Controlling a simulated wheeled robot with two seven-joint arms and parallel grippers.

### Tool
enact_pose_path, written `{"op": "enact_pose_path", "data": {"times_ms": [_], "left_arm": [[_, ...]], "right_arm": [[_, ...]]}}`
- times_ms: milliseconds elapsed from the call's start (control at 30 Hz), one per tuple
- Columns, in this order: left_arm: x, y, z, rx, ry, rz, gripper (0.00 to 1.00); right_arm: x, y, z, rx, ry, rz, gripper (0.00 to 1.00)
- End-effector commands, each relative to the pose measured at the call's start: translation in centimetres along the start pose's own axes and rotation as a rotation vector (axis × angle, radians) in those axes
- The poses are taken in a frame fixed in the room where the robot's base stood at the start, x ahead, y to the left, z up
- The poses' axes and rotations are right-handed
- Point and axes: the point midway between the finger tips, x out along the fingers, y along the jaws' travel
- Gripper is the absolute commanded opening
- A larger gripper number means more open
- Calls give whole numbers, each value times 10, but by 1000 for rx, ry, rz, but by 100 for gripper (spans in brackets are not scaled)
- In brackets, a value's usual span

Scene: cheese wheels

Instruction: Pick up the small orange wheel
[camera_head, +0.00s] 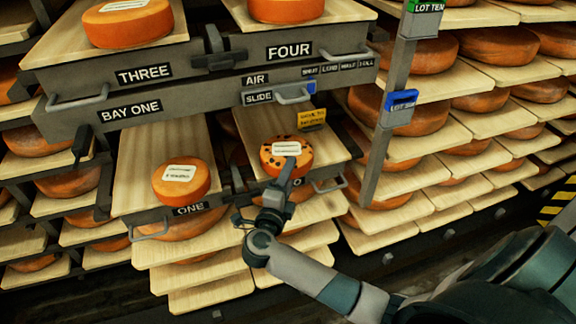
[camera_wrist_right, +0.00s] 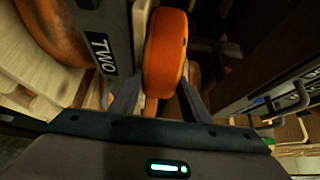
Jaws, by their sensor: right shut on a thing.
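A small orange wheel with dark spots and a white label (camera_head: 277,160) is at the shelf marked two, right of centre in the head view. My right gripper (camera_head: 283,180) reaches it from the front and is shut on it. In the wrist view the wheel (camera_wrist_right: 165,50) stands edge-on between the two fingers (camera_wrist_right: 163,95). I cannot tell whether its underside touches the board. My left gripper is not in view.
A metal rack beam (camera_head: 190,97) with BAY ONE and AIR signs runs above. Orange wheels lie on the upper boards THREE and FOUR. An upright post (camera_head: 388,120) stands to the right. A TWO sign (camera_wrist_right: 102,52) shows close beside the gripper in the wrist view.

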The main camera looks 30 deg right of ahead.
Motion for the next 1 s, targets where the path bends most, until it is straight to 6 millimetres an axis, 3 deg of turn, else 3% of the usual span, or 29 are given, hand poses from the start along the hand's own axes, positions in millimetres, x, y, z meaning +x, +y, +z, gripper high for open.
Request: {"op": "enact_pose_path", "data": {"times_ms": [267, 567, 1000], "left_arm": [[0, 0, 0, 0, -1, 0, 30], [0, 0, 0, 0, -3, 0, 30], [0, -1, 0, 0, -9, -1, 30]], "right_arm": [[0, -15, 1, 6, 0, -4, 0], [2, -46, -1, 6, 1, -6, 0], [44, -85, -55, 4, 1, -9, 0]]}}
